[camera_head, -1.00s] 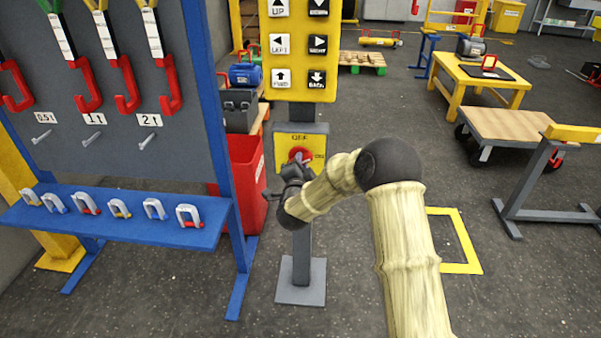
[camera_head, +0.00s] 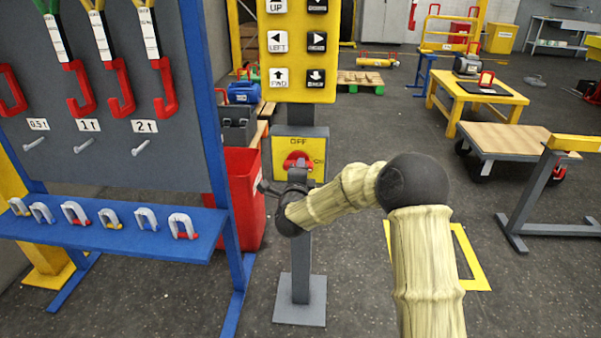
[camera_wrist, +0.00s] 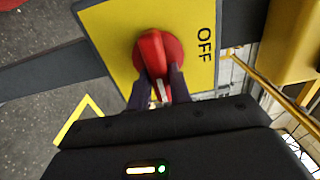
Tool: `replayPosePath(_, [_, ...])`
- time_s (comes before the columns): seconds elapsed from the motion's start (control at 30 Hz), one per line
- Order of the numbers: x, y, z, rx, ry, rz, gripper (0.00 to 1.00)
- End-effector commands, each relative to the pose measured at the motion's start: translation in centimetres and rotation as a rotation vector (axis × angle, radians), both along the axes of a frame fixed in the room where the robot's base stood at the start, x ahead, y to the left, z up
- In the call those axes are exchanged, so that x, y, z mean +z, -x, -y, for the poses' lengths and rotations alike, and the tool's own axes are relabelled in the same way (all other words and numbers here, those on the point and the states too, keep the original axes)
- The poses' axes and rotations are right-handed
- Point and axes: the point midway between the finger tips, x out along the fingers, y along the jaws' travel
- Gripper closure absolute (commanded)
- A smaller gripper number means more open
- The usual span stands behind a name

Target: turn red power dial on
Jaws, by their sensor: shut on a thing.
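The red power dial (camera_head: 297,160) sits on a yellow plate (camera_head: 282,147) on a grey post, with OFF printed above it and ON partly visible at its right. In the wrist view the dial (camera_wrist: 151,52) has a raised red bar, lying roughly crosswise to the OFF direction, on the line toward the ON side. My gripper (camera_wrist: 158,86) has its two dark fingers on either side of one end of this bar, shut on it. A pale mark shows between the fingers. In the head view my gripper (camera_head: 297,177) is just below the dial. The ON label is hidden in the wrist view.
A yellow button panel (camera_head: 297,50) stands above the dial. A blue-framed rack (camera_head: 203,125) with red hooks and several shackles is at the left, with a red bin (camera_head: 243,195) beside the post. Open floor lies to the right, before a wooden cart (camera_head: 515,138).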

Motion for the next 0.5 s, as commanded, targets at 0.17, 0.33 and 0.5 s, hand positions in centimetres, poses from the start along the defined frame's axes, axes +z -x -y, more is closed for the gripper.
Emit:
replayPosePath(0.17, [-0.25, 0.04, 0.02, 0.000, -0.002, -0.006, 1.00])
replayPosePath(0.33, [-0.24, 0.04, 0.02, 0.000, -0.001, -0.006, 0.64])
replayPosePath(0.5, [-0.15, 0.02, 0.03, 0.000, 0.000, -0.004, 0.58])
